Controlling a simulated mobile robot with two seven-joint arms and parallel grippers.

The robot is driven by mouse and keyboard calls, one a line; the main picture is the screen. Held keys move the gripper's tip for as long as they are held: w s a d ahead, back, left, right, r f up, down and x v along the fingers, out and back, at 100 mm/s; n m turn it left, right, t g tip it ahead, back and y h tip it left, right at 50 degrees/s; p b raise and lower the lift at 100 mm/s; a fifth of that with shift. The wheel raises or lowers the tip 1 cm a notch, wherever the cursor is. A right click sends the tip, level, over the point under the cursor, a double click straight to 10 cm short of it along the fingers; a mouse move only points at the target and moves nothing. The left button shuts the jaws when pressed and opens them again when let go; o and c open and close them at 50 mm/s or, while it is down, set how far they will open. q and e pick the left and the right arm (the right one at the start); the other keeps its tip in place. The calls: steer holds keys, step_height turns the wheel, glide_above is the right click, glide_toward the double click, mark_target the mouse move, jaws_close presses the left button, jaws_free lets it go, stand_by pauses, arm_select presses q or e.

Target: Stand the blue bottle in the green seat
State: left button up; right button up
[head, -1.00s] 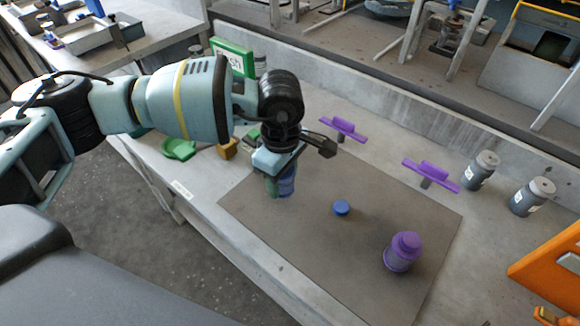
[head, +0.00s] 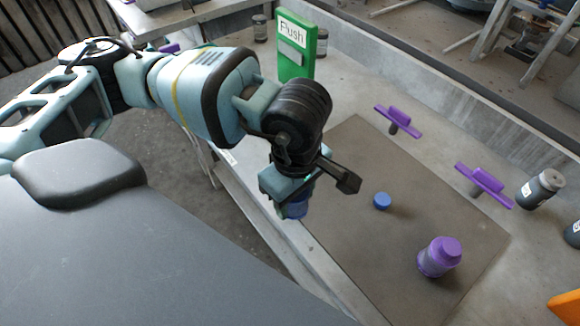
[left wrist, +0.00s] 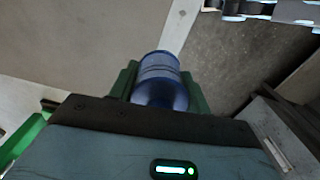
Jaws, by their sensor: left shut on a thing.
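The blue bottle (head: 296,210) is held in my left gripper (head: 290,200), below the wrist in the head view, over the front edge of the worktop. In the left wrist view the bottle (left wrist: 160,82) sits between the two green-padded fingers, which are shut on it. Its lower part is hidden by the gripper in that view. I cannot make out the green seat in the head view; my left arm covers part of the bench. A green part (left wrist: 22,138) shows at the lower left of the left wrist view, but I cannot tell what it is. My right gripper is not in view.
Purple T-shaped pieces (head: 398,116) stand along the back. A grey jar (head: 540,188) is at the right.

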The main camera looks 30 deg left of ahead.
arm_select(q)
steer(key=shift+w+a+r+m, duration=0.15)
steer(key=shift+w+a+m, duration=0.15)
steer(key=shift+m, duration=0.3)
steer(key=w+a+r+m, duration=0.4)
steer(key=w+m, duration=0.2)
steer(key=m, duration=0.8)
steer(key=shift+w+a, duration=0.25)
steer(key=shift+a, duration=0.1)
